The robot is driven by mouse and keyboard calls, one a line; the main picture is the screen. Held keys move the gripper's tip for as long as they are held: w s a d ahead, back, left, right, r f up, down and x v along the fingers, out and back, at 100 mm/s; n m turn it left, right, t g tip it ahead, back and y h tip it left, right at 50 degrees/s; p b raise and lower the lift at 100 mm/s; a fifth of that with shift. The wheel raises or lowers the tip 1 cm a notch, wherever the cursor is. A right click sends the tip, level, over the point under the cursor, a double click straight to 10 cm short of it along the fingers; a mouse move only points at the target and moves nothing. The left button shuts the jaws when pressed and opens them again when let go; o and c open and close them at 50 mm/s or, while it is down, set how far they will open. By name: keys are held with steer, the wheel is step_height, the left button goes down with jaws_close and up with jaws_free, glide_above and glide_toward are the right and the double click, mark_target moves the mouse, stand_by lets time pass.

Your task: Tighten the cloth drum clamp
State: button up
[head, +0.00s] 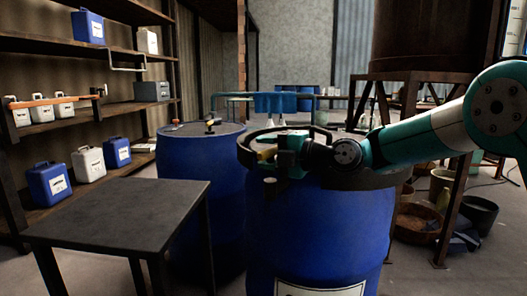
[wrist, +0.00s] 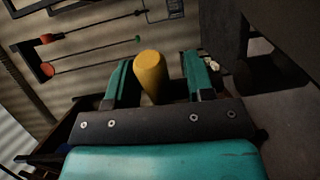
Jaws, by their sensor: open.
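A large blue drum (head: 318,235) stands in the middle of the head view with a white label low on its front. A dark clamp ring (head: 388,179) runs around its top. A yellow handle (head: 266,154) shows at the ring's left front, partly hidden by my gripper (head: 277,153). In the wrist view the rounded yellow handle (wrist: 150,72) stands between the two teal fingers of my gripper (wrist: 158,78). The fingers are open, with a visible gap on the right side. Whether the left finger touches the handle is unclear. No cloth can be made out on the drum top.
A dark table (head: 120,212) stands at front left. A second blue drum (head: 200,165) with small items on its lid is close behind. Shelves (head: 70,128) with blue and white canisters line the left. A large vat on a frame (head: 430,50) and pots (head: 478,212) are right.

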steer(key=shift+w+a, duration=0.2)
steer(key=shift+a, duration=0.2)
steer(key=shift+c, duration=0.3)
jaws_close()
